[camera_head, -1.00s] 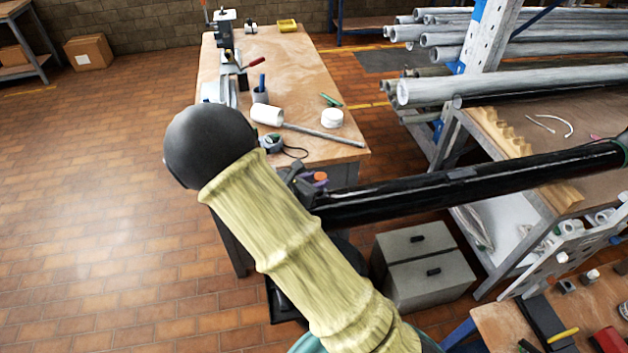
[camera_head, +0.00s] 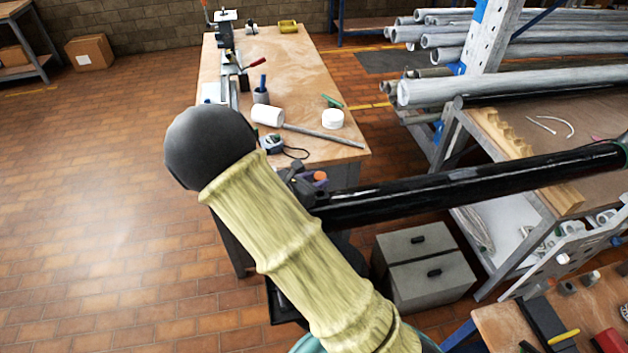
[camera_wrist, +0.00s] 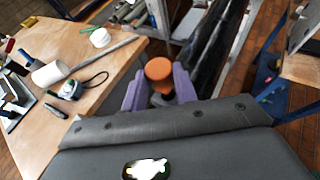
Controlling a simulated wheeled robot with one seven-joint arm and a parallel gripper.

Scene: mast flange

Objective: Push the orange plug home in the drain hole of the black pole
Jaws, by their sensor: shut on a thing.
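The orange plug (camera_wrist: 158,69) shows in the wrist view between the two purple fingers of my gripper (camera_wrist: 160,86). The fingers are shut on it, and its round orange top faces the camera. In the head view the orange plug (camera_head: 320,176) is a small spot by the near end of the black pole (camera_head: 440,188). My arm in its yellow sleeve covers most of the gripper there. The black pole (camera_wrist: 209,62) also shows in the wrist view, behind the right finger. The drain hole is not visible, and I cannot tell whether the plug touches the pole.
A wooden workbench (camera_head: 290,75) with a white roller, a tape measure and a white round tub stands behind the gripper. A grey drawer box (camera_head: 425,268) stands below the pole. A rack of grey pipes (camera_head: 470,85) is at the right.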

